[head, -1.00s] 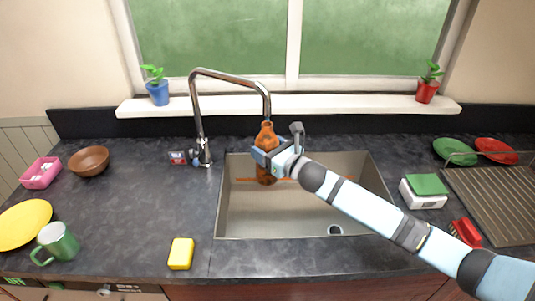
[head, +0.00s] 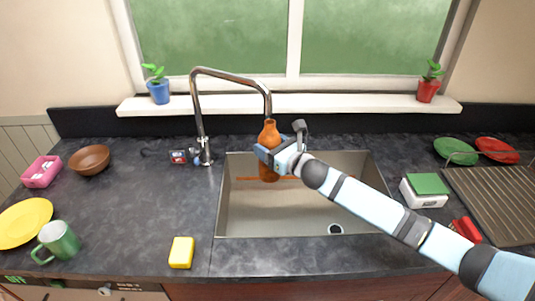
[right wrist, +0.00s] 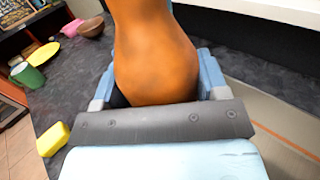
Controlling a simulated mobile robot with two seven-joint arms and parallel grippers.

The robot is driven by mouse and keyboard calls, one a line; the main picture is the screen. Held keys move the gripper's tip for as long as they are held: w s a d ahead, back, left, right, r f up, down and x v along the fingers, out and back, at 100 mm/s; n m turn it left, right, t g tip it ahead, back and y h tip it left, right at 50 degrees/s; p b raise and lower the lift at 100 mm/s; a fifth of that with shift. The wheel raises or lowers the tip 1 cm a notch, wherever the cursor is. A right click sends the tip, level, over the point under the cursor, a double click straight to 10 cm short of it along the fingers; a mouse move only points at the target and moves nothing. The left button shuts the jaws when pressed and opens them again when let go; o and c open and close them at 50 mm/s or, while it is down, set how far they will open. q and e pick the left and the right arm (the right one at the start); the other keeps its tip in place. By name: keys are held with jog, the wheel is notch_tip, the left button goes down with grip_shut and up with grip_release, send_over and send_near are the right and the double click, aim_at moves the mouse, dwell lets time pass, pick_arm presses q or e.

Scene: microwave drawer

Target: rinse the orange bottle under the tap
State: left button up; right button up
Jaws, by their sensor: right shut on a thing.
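The orange bottle (head: 269,136) stands about upright over the left part of the sink (head: 300,215), its top just below the spout end of the tap (head: 232,76). I cannot tell whether the two touch, and I see no clear water stream. My right gripper (head: 270,157) is shut around the bottle's body from the right. In the right wrist view the bottle (right wrist: 155,50) fills the space between the fingers, with its upper end out of frame. My left gripper is not in view.
A yellow sponge (head: 181,252) lies left of the sink near the front edge. A green mug (head: 60,240), yellow plate (head: 22,222) and brown bowl (head: 89,160) stand farther left. A white box with a green top (head: 424,190) and a drying rack (head: 500,205) are at right.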

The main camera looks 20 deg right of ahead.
jog(key=shift+s+d, duration=0.1)
jog(key=shift+d, duration=0.2)
jog(key=shift+a, duration=0.15)
jog(key=shift+w+a, duration=0.2)
jog(key=shift+a, duration=0.25)
jog(key=shift+d, duration=0.2)
jog(key=shift+s+d, duration=0.2)
jog(key=shift+d, duration=0.2)
jog(key=s+a+p, duration=0.1)
jog(key=s+a, duration=0.1)
jog(key=s, duration=0.5)
jog(key=shift+s, duration=0.35)
dwell(0.5)
jog(key=shift+a+p, duration=0.1)
jog(key=shift+p, duration=0.2)
dwell(0.6)
